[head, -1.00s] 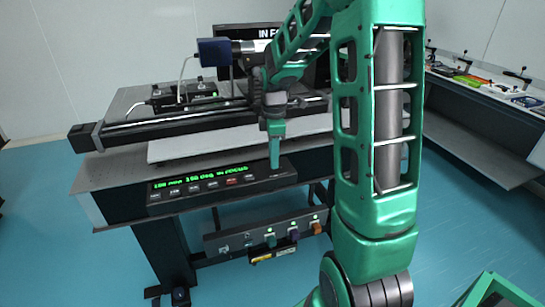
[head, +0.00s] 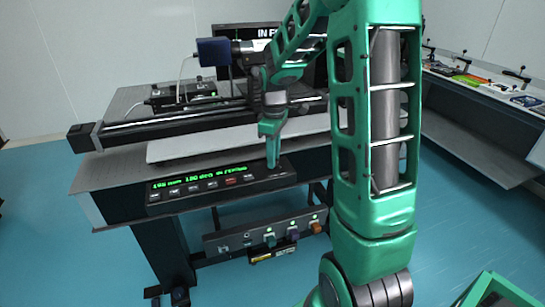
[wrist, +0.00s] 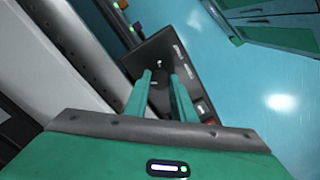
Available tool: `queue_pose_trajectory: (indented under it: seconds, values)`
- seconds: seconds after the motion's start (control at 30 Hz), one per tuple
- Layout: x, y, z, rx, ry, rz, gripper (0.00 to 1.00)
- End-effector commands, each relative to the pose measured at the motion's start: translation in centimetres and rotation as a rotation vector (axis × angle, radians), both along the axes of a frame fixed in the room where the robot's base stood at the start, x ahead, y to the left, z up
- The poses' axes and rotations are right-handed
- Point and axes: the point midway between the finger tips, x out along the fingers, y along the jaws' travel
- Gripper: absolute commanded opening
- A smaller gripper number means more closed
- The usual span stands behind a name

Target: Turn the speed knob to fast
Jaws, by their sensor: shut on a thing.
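The black control panel (head: 180,196) is on the front edge of the optical table, with a green lit display (head: 200,181) and a row of small buttons, one red (head: 232,180). My green gripper (head: 272,162) points down at the panel's right end. In the wrist view my gripper (wrist: 160,76) has its two fingertips down at the panel (wrist: 150,52), with a narrow dark gap between them. The gripper is shut on the small speed knob there, which the fingers mostly hide. I cannot read where the knob points.
A long black rail stage (head: 170,125) and a pale plate (head: 205,143) lie behind the panel. A second box with coloured knobs (head: 270,240) hangs below the tabletop. A bench with tools (head: 490,90) stands at right. Blue floor is open in front.

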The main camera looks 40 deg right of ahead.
Motion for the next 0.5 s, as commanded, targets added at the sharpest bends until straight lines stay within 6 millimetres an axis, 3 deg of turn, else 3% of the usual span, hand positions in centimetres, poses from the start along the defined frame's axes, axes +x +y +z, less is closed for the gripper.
queue_pose_trajectory:
  seconds: [0.5]
  values:
    - [0.34, 0.12, 0.16, 0.001, -0.008, -0.484, 0.01]
